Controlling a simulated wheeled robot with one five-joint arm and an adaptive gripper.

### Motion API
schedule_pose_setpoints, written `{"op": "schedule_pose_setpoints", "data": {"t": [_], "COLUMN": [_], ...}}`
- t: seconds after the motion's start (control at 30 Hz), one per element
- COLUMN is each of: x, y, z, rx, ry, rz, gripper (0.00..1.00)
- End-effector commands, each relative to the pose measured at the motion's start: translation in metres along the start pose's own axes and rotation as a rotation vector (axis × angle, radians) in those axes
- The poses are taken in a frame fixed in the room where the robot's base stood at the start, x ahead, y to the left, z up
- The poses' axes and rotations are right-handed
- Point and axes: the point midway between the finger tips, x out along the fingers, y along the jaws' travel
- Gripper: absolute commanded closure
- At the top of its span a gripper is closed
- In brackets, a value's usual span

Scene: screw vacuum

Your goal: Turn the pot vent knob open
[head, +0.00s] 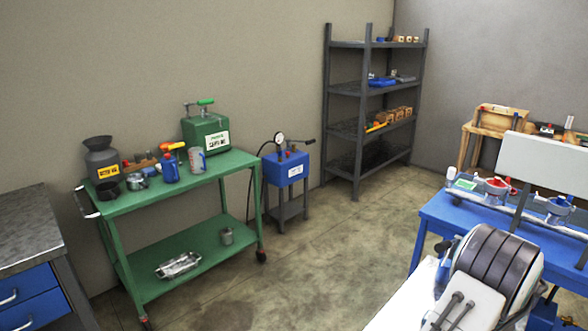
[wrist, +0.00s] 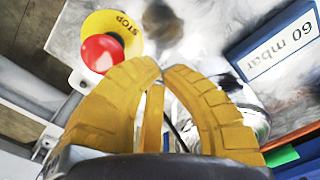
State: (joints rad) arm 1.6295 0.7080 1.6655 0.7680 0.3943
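In the wrist view, my gripper (wrist: 160,66) shows as yellow ribbed fingers whose tips meet near the middle of the frame, with no object visible between them. Past the tips is a shiny, blurred metal surface (wrist: 200,50) with a small yellowish-brown blurred shape (wrist: 163,22) on it. I cannot tell whether that shape is the pot vent knob. In the head view, a blue workbench (head: 437,212) at the right holds a red-topped vessel (head: 498,188) and a blue vessel (head: 558,208). No vent knob can be made out there, and my gripper cannot be made out either.
The head view shows a green cart (head: 200,180), a blue pump stand (head: 287,170), dark shelves (head: 345,89) and open floor.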

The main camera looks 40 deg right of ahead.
Motion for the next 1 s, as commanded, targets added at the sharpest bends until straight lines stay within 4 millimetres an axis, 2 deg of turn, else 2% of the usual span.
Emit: {"op": "schedule_pose_setpoints", "data": {"t": [0.03, 0.2, 1.0], "x": [0.0085, 0.0158, 0.0157], "y": [0.0001, 0.0, -0.001], "z": [0.0001, 0.0001, -0.0021], "rx": [0.0, 0.0, 0.0], "ry": [-0.001, 0.0, -0.001], "rz": [0.0, 0.0, 0.0], "gripper": [1.0, 1.0, 1.0]}}
